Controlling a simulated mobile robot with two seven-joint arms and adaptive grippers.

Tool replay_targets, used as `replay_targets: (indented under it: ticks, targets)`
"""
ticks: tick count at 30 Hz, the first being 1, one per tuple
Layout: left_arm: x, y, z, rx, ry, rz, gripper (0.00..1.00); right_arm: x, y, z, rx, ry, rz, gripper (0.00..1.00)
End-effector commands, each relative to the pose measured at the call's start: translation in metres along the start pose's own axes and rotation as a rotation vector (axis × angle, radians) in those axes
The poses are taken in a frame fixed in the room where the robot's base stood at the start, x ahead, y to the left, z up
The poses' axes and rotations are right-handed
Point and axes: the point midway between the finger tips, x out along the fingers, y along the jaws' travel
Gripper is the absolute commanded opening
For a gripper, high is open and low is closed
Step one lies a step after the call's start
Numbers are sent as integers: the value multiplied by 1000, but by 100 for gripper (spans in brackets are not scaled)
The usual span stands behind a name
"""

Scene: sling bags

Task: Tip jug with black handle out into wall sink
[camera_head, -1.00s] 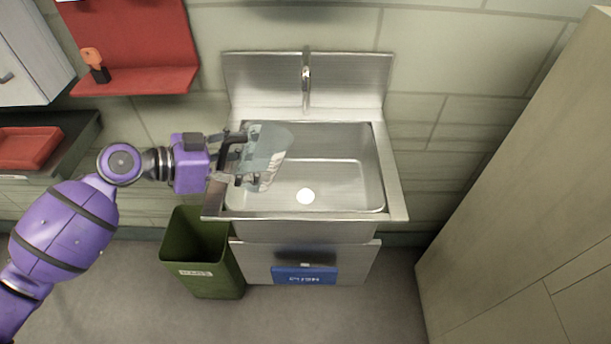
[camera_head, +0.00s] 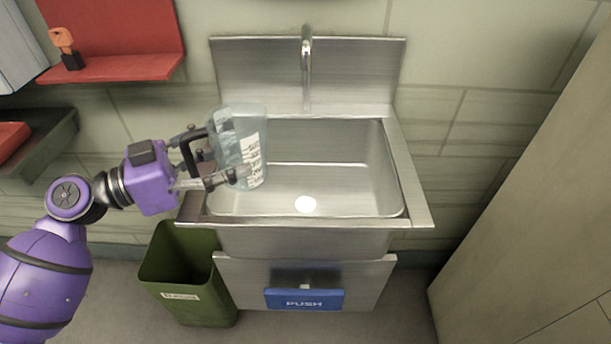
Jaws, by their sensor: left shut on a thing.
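The jug (camera_head: 241,135) is clear with a white printed label and a black handle. My left gripper (camera_head: 208,165) is shut on its black handle. It holds the jug over the left part of the steel wall sink (camera_head: 340,176), near the left rim. The jug looks nearly upright, with its label facing me; I cannot tell whether it holds liquid. The sink basin shows a bright round drain and no other object in it. My right gripper is not in view.
A faucet (camera_head: 307,70) rises at the back of the sink. A green bin (camera_head: 190,285) stands below left, beside a blue push plate (camera_head: 304,299). A red shelf (camera_head: 110,68) with an orange item is at upper left. A beige cabinet (camera_head: 540,220) fills the right.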

Motion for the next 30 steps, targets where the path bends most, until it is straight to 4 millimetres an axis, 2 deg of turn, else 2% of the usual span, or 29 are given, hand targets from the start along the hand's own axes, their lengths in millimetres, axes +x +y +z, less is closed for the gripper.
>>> replay_targets:
  ticks: [11,21,30]
  targets:
    - [0,0,-4,1,1,0,31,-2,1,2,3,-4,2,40]
    - [0,0,-31,3,1,0,31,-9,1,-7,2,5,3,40]
    - [0,0,-31,0,0,0,31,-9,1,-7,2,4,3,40]
